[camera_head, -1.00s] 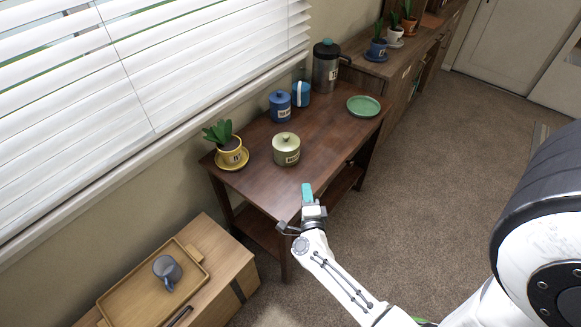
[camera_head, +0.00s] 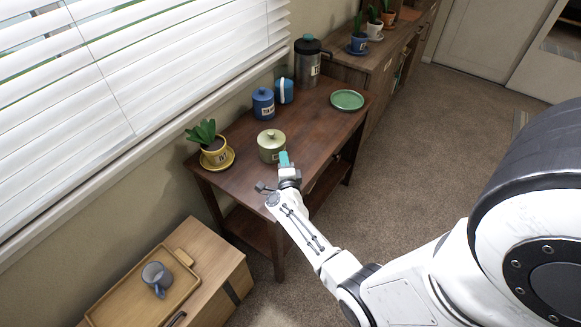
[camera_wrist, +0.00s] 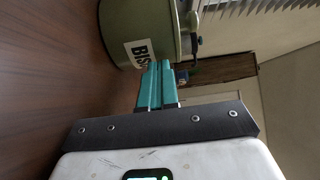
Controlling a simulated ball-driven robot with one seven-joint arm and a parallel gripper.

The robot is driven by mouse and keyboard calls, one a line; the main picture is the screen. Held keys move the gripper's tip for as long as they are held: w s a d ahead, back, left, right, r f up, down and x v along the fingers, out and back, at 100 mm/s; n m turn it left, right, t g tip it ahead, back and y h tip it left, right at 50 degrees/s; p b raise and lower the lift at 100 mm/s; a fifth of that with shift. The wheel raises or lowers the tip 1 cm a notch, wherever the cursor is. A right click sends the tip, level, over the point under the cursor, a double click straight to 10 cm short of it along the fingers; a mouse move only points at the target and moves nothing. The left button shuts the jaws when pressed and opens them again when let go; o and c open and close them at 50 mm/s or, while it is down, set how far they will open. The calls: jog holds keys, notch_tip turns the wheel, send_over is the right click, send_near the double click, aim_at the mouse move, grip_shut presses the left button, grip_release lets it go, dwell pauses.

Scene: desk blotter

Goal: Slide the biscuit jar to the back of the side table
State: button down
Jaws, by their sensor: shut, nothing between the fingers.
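The biscuit jar (camera_head: 271,146) is a squat olive-green jar with a knobbed lid, upright near the front middle of the brown side table (camera_head: 310,130). In the wrist view the biscuit jar (camera_wrist: 145,28) shows a white label with the letters "BIS". My gripper (camera_head: 284,160) has teal fingertips, shut and empty, at the jar's front right side.
Behind the jar stand a blue canister (camera_head: 263,103), a blue-and-white container (camera_head: 285,91) and a dark jug (camera_head: 307,63). A plant in a yellow pot (camera_head: 214,153) is to the left and a green plate (camera_head: 347,100) at the right. Bare tabletop lies between jar and canisters.

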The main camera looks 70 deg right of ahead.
jog(key=shift+w+d, duration=0.1)
jog(key=shift+w, duration=0.2)
jog(key=w+d+b, duration=0.1)
jog(key=w+b, duration=0.1)
jog(key=w, duration=0.3)
jog(key=w+d+b, duration=0.1)
jog(key=w+b, duration=0.2)
jog(key=w, duration=0.1)
jog(key=w+d+b, duration=0.2)
jog(key=w+b, duration=0.1)
jog(key=w, duration=0.2)
jog(key=shift+w+d+f, duration=0.1)
jog(key=shift+w+f, duration=0.15)
jog(key=shift+w, duration=0.05)
jog(key=shift+w+d+r+b, duration=0.1)
jog(key=shift+w+r+b, duration=0.1)
jog(key=shift+w+b, duration=0.3)
jog(key=shift+s, duration=0.1)
